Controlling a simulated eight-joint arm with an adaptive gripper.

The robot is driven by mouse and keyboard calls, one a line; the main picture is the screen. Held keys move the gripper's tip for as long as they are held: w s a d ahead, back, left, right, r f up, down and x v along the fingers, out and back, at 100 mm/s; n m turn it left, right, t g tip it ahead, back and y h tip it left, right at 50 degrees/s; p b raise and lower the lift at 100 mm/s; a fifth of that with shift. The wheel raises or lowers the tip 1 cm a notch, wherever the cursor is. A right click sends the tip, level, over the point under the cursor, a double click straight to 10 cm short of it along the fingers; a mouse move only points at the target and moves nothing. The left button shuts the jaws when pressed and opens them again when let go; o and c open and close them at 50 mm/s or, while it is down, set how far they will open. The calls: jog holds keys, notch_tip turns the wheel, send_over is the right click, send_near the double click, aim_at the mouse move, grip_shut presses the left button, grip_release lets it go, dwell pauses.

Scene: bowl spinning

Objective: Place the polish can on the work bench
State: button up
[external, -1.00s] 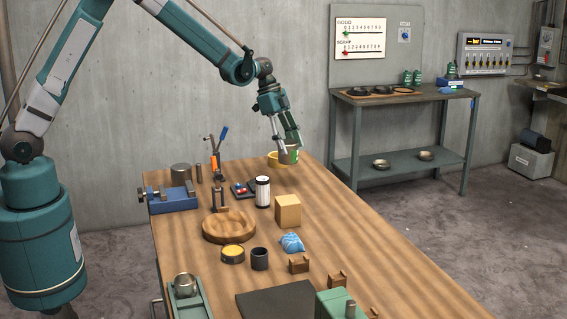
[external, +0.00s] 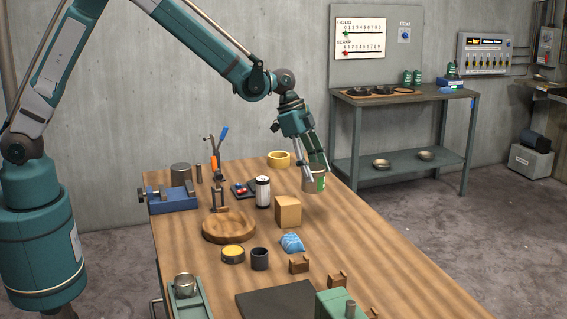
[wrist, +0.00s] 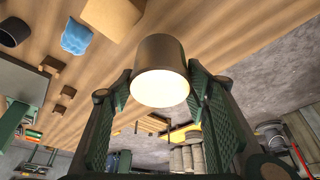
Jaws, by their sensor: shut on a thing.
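A cardboard box (external: 288,212) stands left of and nearer than the can, with a blue bag (external: 292,242) in front. A white-and-black canister (external: 262,192) stands left. The bench's right strip is mostly clear.

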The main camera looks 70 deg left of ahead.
jog(key=s+d, duration=0.3)
jog(key=d, duration=0.6)
jog(key=s+d, duration=0.3)
jog(key=d, duration=0.6)
jog(key=s+d, duration=0.4)
jog(key=d, duration=0.5)
jog(key=s+d+r, duration=0.1)
jog(key=s+d, duration=0.6)
jog(key=d, duration=0.3)
jog(key=s+d+r, duration=0.1)
jog(key=s+d, duration=0.7)
jog(key=d, duration=0.3)
jog(key=shift+s+n, duration=0.25)
jog(key=shift+n, duration=0.15)
notch_tip(320, 180, down, 6)
jog(key=shift+a+f, duration=0.1)
jog(key=shift+f, duration=0.05)
jog(key=shift+f, duration=1.85)
jog(key=shift+f, duration=0.2)
